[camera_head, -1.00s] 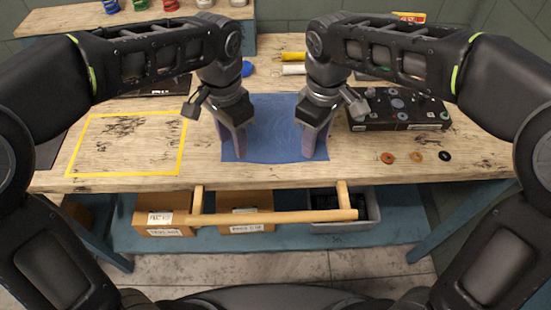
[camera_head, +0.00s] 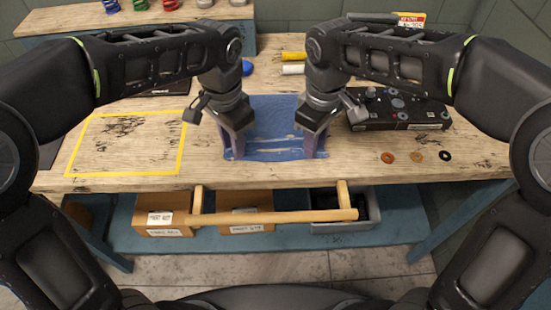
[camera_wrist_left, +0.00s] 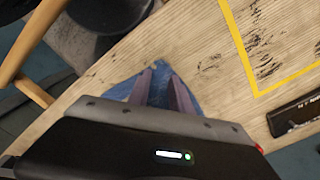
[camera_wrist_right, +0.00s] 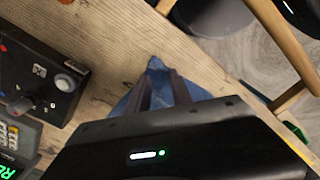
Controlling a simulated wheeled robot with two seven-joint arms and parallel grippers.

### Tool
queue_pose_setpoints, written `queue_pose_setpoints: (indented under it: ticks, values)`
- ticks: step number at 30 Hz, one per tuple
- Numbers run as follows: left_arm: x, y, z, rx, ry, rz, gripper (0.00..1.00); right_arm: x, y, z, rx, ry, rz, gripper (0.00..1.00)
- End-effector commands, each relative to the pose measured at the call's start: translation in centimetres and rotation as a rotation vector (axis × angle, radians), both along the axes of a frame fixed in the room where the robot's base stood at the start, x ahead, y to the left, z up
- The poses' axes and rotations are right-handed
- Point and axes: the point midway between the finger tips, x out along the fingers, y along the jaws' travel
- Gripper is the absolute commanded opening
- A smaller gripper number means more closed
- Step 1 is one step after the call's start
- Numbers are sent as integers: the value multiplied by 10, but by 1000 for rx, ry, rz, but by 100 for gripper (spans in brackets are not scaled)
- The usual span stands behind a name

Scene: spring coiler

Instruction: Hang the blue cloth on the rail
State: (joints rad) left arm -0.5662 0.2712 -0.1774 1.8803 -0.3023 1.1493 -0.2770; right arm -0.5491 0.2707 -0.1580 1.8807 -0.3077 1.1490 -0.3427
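The blue cloth (camera_head: 275,118) lies on the wooden table at its front middle, with creases and pale wood-coloured streaks across its front part. My left gripper (camera_head: 236,150) points down at the cloth's front left corner, and my right gripper (camera_head: 314,148) at its front right corner. In the left wrist view a cloth corner (camera_wrist_left: 157,66) shows between and beyond the finger tips; the right wrist view shows the other corner (camera_wrist_right: 155,64) likewise. A narrow gap with blue in it shows between each finger pair; whether they pinch the cloth is unclear. The wooden rail (camera_head: 275,217) runs bare below the table's front edge.
A black control box (camera_head: 398,110) stands right of the cloth, with several small rings (camera_head: 416,156) before it. A yellow-taped rectangle (camera_head: 128,175) marks bare table on the left. Boxes (camera_head: 160,222) and a grey bin (camera_head: 345,226) sit behind the rail. Spools (camera_head: 292,70) lie behind the cloth.

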Motion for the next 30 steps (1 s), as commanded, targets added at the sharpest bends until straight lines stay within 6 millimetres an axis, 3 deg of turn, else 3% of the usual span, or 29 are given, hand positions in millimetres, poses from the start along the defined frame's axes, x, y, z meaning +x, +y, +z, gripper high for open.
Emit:
queue_pose_setpoints:
  ticks: [18,30]
  values:
    - [0,0,0,0,0,0,0,-1,-1,-1,-2,3,0,0]
    - [0,0,0,1,1,0,0,-1,-1,-2,-2,3,-1,0]
